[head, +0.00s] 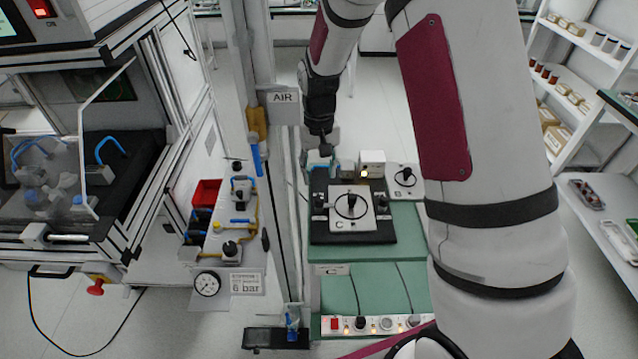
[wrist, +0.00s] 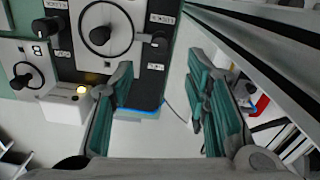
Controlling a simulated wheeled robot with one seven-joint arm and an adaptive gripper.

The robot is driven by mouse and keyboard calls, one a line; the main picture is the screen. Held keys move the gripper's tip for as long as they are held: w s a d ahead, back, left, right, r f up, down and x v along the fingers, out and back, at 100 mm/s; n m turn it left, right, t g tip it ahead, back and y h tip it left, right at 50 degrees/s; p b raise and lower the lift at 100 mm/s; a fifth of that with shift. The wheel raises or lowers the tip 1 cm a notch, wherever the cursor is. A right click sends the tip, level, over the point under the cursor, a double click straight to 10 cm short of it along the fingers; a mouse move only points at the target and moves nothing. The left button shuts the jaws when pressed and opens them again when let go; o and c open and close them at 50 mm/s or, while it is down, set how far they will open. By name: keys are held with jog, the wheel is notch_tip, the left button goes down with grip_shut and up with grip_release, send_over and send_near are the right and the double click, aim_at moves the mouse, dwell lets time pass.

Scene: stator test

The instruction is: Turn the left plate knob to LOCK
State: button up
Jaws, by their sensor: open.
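The black plate (head: 350,238) lies on the green bench, with a white square and a large round dial (head: 351,204) in its middle. The left plate knob (head: 320,203) is a small black knob on the plate's left side. In the wrist view, turned about half round, the left plate knob (wrist: 157,42) shows right of the dial, between small labels too blurred to read. The right plate knob (head: 383,202) is on the other side. My gripper (head: 319,160) is open and empty behind the plate's back left corner; its teal fingers (wrist: 160,78) show apart, touching no knob.
A white box with a lit yellow lamp (head: 372,163) stands behind the plate, and a white panel with a black knob (head: 405,177) stands right of it. A metal upright (head: 283,190) runs close along the left. A control strip (head: 372,325) is at the front.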

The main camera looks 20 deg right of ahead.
jog(key=shift+r, duration=1.1)
jog(key=s+r+t, duration=0.1)
jog(key=s+r, duration=0.4)
jog(key=r, duration=0.4)
jog(key=s+r+t, duration=0.2)
jog(key=s+r, duration=0.4)
jog(key=r, duration=0.3)
jog(key=s+r+n+t, duration=0.1)
jog(key=s+r, duration=0.1)
jog(key=s, duration=0.6)
jog(key=s+r+t, duration=0.1)
jog(key=s+r, duration=0.2)
jog(key=s, duration=0.5)
jog(key=shift+s+r+n, duration=0.35)
jog(key=shift+n, duration=0.05)
jog(key=shift+d, duration=0.15)
